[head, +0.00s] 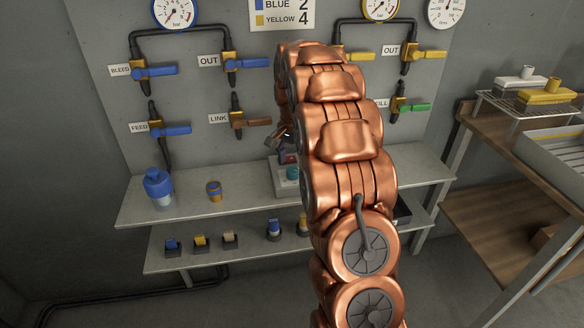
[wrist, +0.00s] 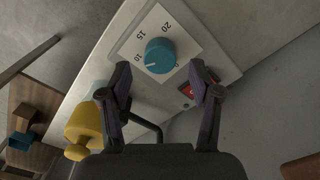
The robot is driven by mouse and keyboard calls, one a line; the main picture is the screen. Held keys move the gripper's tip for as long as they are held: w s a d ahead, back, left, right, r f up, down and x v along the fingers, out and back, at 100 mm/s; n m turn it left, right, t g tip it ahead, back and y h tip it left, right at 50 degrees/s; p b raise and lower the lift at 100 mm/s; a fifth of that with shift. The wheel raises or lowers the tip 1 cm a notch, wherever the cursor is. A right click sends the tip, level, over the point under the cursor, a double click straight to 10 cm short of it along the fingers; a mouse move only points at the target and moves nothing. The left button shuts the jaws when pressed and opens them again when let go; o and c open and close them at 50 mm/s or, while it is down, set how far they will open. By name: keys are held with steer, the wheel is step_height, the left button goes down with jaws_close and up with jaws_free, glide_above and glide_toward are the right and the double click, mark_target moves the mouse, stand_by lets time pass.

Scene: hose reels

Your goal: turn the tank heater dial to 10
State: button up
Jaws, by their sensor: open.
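The tank heater dial (wrist: 160,54) is a round teal knob on a white scale plate (wrist: 186,38) in the wrist view. The numbers 10, 15 and 20 show around it; 10 is at its left. A small pale mark shows near the knob's lower left edge, too small to read exactly. In the head view the dial (head: 292,173) sits on a pale box on the upper shelf. My gripper (wrist: 160,68) is open and empty, its fingertips apart on either side of the knob's lower edge. Contact cannot be told. My arm hides much of the gripper in the head view.
A red switch (wrist: 188,90) is beside the right finger, on the same pale box. A yellow object (wrist: 84,128) is at the lower left.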

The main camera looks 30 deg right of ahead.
mark_target(292, 170)
step_height(292, 170, up, 9)
stand_by(0.4)
steer(key=shift+f, duration=0.1)
stand_by(0.5)
